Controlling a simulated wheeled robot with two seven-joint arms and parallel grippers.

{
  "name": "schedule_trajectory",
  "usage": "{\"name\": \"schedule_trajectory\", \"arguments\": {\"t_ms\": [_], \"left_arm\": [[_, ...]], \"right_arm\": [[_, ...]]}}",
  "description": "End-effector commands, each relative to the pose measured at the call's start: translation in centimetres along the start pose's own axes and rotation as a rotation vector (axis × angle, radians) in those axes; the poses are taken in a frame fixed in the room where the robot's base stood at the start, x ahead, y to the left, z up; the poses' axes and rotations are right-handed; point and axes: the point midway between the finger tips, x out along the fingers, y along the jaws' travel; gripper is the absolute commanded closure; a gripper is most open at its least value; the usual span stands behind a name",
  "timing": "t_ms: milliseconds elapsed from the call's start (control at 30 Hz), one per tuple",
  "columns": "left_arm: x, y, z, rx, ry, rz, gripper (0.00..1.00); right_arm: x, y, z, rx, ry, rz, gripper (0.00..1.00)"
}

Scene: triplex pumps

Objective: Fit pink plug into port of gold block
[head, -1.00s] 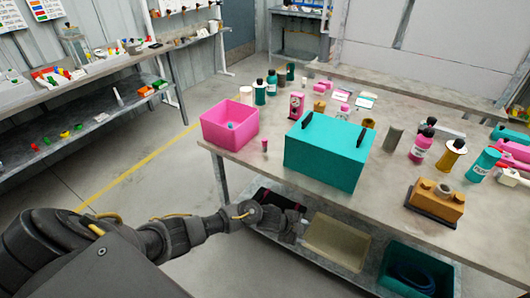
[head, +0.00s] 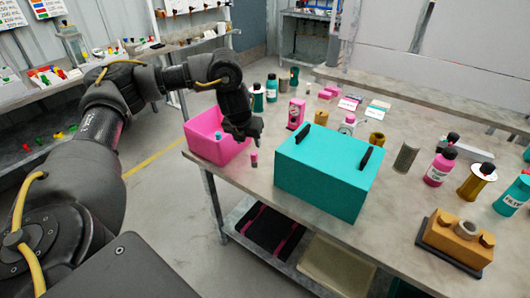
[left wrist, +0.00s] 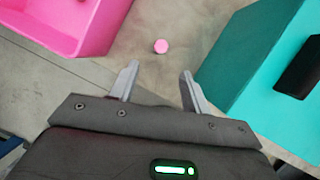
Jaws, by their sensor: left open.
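The pink plug (head: 254,160) stands upright on the near edge of the workbench, between the pink bin and the teal box. In the left wrist view the plug (left wrist: 161,46) is seen from above, just beyond and between the fingertips. My left gripper (head: 254,138) is above the plug, pointing down; its fingers (left wrist: 159,76) are apart with nothing between them. The gold block (head: 455,243) sits on a dark base at the right of the bench, with a grey ringed port (head: 466,228) on top. My right gripper is not in view.
The pink bin (head: 203,148) is close to the left of the gripper. The teal box (head: 318,180) with black handles stands between the plug and the gold block. Several bottles, including a pink one (head: 440,168), stand behind the gold block.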

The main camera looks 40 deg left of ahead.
Motion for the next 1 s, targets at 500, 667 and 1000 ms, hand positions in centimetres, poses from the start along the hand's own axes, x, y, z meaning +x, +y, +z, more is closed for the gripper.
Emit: {"name": "schedule_trajectory", "arguments": {"t_ms": [500, 667, 1000], "left_arm": [[4.6, 0.5, 0.1, -0.005, 0.006, 0.009, 0.53], [5.3, 0.5, 0.1, -0.004, 0.004, 0.009, 0.53], [8.4, -0.1, 0.2, -0.005, 0.005, 0.011, 0.53]], "right_arm": [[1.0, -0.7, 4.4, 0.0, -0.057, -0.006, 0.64], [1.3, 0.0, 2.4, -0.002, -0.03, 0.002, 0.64], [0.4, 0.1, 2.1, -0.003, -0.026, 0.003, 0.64]]}}
